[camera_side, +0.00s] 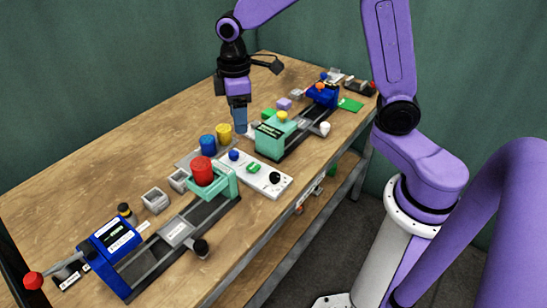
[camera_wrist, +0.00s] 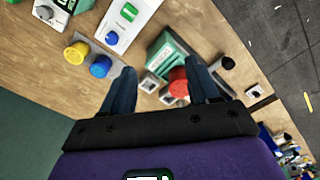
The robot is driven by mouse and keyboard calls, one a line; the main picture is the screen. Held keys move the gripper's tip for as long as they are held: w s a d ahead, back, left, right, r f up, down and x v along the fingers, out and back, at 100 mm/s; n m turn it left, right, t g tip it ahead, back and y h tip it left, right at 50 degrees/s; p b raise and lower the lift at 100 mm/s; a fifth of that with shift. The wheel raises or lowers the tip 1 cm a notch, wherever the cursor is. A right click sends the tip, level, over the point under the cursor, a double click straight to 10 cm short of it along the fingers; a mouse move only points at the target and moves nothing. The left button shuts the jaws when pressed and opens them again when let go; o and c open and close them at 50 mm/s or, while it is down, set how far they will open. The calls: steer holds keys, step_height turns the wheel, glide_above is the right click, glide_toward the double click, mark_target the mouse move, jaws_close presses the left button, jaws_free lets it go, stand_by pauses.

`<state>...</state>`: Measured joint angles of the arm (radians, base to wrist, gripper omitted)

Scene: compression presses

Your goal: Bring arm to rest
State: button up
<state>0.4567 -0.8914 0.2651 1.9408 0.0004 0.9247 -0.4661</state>
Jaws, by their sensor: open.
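My gripper (camera_side: 240,122) points down above the wooden table (camera_side: 150,115), beyond the yellow and blue cylinders in the side view. In the wrist view its two dark blue fingers stand wide apart, with nothing held between them (camera_wrist: 160,82). The red cylinder (camera_side: 202,168) sits in the green holder (camera_side: 216,186) of the near press; it also shows in the wrist view (camera_wrist: 178,80). The blue cylinder (camera_side: 208,146) and yellow cylinder (camera_side: 224,133) stand side by side on a grey plate.
A white control panel (camera_side: 262,178) with a black knob lies in the middle. A near press with a blue block (camera_side: 110,245) and a far press with a green block (camera_side: 275,137) line the front edge. Small grey trays (camera_side: 155,200) stand nearby. The table's back left is clear.

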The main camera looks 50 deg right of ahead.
steer(key=s+d+r+n, duration=0.1)
steer(key=s+d+n, duration=0.1)
steer(key=s, duration=2.4)
steer(key=shift+d+r, duration=0.15)
steer(key=shift+d, duration=0.35)
